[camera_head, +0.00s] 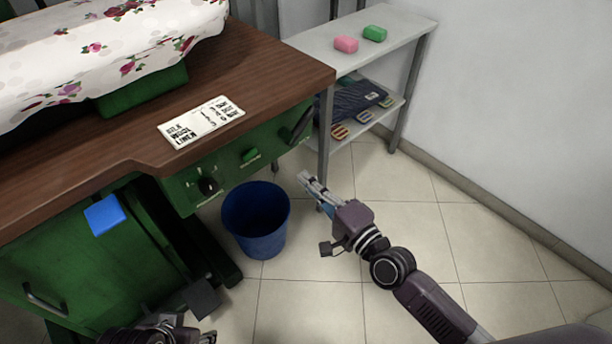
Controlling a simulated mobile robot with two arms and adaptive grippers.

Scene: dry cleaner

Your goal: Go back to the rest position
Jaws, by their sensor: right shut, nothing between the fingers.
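My right gripper (306,181) reaches in from the lower right, its fingers pointing up and left. Its fingers are shut with nothing between them. It is over the tiled floor, to the right of the blue bin and in front of the shelf unit. Part of my left arm's end (158,334) shows at the bottom left edge, beside the green machine. Its fingers cannot be made out, so I cannot tell whether it is open or shut.
A green machine (85,275) with a brown wooden top (262,62) fills the left. A blue bin (256,222) stands on the floor beside it. Floor at right is clear.

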